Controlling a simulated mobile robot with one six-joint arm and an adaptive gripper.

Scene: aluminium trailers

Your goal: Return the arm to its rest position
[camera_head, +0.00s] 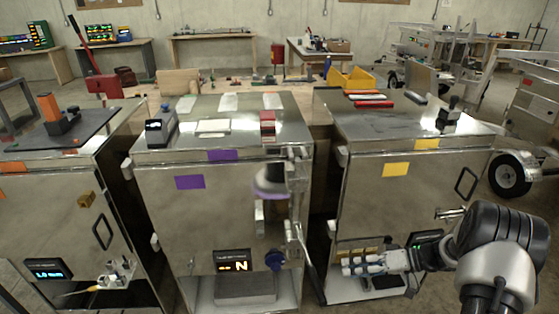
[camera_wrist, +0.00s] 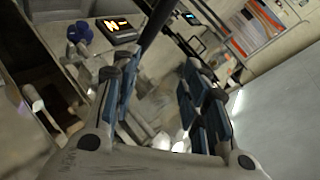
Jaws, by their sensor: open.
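My gripper (camera_head: 352,264) is at the lower right in the head view, in front of the lower part of the yellow-labelled metal cabinet (camera_head: 400,205). My arm enters from the right edge and is bent low, with the gripper pointing left. In the wrist view the two blue-padded fingers of the gripper (camera_wrist: 160,68) stand apart with nothing held between them. Beyond them are a display with glowing orange characters (camera_wrist: 118,28) and a blue knob (camera_wrist: 78,32).
The purple-labelled cabinet (camera_head: 220,195) stands in the middle, with its display (camera_head: 233,262) and blue knob (camera_head: 274,261) low on the front. An orange-labelled cabinet (camera_head: 60,210) stands left. Workbenches and a trailer wheel (camera_head: 510,174) lie behind. Some floor is clear at right.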

